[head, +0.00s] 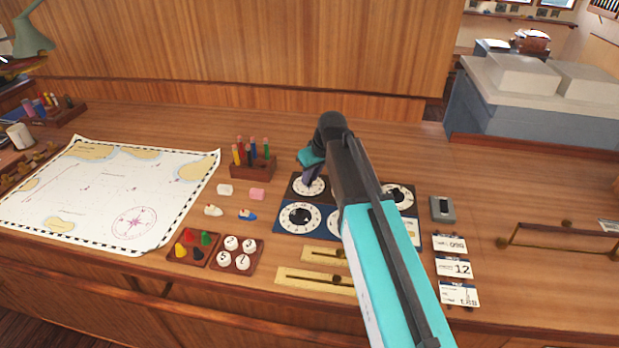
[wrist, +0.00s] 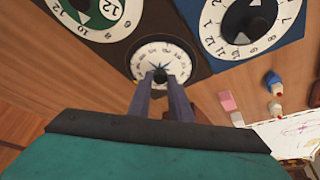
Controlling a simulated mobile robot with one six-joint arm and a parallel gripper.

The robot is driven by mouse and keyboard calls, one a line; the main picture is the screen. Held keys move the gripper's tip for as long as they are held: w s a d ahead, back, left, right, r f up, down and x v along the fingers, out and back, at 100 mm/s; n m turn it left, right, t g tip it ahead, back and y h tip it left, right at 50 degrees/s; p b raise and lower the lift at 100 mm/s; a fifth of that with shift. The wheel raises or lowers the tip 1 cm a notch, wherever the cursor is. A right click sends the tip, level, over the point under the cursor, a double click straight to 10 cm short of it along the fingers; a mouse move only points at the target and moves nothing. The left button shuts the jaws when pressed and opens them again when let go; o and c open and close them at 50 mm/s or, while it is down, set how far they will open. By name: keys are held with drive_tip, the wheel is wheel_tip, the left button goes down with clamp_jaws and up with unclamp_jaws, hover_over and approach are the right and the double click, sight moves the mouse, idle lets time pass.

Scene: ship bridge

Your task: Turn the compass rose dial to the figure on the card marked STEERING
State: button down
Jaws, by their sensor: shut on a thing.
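The compass rose dial (wrist: 150,58) is a white disc with a dark star and small figures round its rim, on a dark panel; in the head view it (head: 309,192) is partly covered by my gripper. My gripper (wrist: 160,77) is shut on the small dark knob at the dial's centre; in the head view its tips (head: 311,178) point down at the dial. Several white cards lie at the right: an upper card (head: 449,243) with a figure like 099, a middle card (head: 454,268) showing 12, and a lower card (head: 459,294) with letters. Their headings are too small to read surely.
A blue panel with a numbered dial (head: 299,217) lies just in front, and another dial (head: 398,196) lies to the right, partly behind my arm. Brass sliders (head: 315,280), a pencil rack (head: 253,167), a chart (head: 105,195) and small trays (head: 194,247) surround the panels.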

drive_tip(key=n, duration=0.1)
drive_tip(key=n+b, duration=0.1)
drive_tip(key=n+y, duration=0.1)
drive_tip(key=shift+w+d+n+g, duration=0.15)
drive_tip(key=shift+w+n+g, duration=0.1)
drive_tip(key=shift+n+g, duration=0.15)
drive_tip(key=n, duration=0.1)
drive_tip(key=n+g+b, duration=0.1)
drive_tip(key=n+y+b, duration=0.1)
drive_tip(key=n, duration=0.1)
drive_tip(key=shift+w+g, duration=0.25)
drive_tip(key=shift+g, duration=0.05)
drive_tip(key=n+b, duration=0.1)
drive_tip(key=n, duration=0.1)
drive_tip(key=n+g+b, duration=0.1)
drive_tip(key=n, duration=0.1)
drive_tip(key=shift+w+n+g, duration=0.2)
drive_tip(key=shift+n+g, duration=0.1)
drive_tip(key=shift+n, duration=0.1)
drive_tip(key=shift+n+g+b, duration=0.6)
drive_tip(key=shift+n, duration=0.9)
drive_tip(key=c, duration=1.6)
unclamp_jaws()
drive_tip(key=shift+d+r, duration=0.1)
drive_tip(key=shift+r, duration=0.05)
